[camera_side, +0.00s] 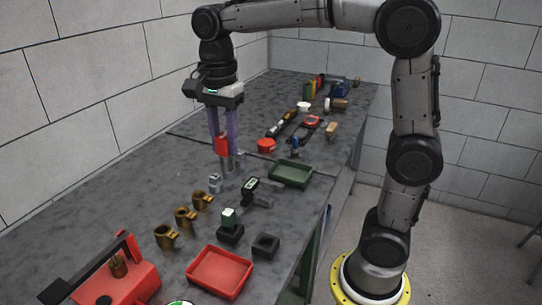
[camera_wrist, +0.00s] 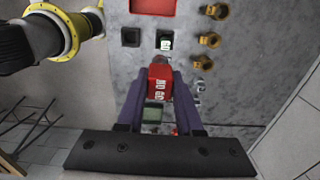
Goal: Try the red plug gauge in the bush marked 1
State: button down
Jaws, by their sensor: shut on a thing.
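The red plug gauge (camera_side: 222,146) hangs roughly upright between the purple fingers of my gripper (camera_side: 223,153), which is shut on it. A metal end shows below its red handle. In the wrist view the red handle (camera_wrist: 160,82) has white lettering, too small to read. Three brass bushes stand in a row on the bench: the near one (camera_side: 165,236), the middle one (camera_side: 185,215) and the far one (camera_side: 203,198). My gripper is above the bench, beyond the far bush and apart from all three. I cannot read the bush marks.
A green-topped gauge (camera_side: 229,217) stands in a black block; an empty black block (camera_side: 265,245) is beside it. A red tray (camera_side: 219,272), a green tray (camera_side: 291,174), a dark measuring tool (camera_side: 251,188) and a red pump (camera_side: 118,285) are around. Small metal fittings (camera_side: 215,183) stand near my gripper.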

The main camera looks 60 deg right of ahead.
jog(key=w+a+f, duration=0.1)
jog(key=w+f, duration=1.1)
jog(key=w, duration=0.3)
jog(key=shift+w+f, duration=0.2)
jog(key=shift+w, duration=0.05)
jog(key=shift+f, duration=2.25)
jog(key=shift+f, duration=0.6)
jog(key=shift+r, duration=0.2)
jog(key=shift+r, duration=0.8)
jog(key=shift+r, duration=0.8)
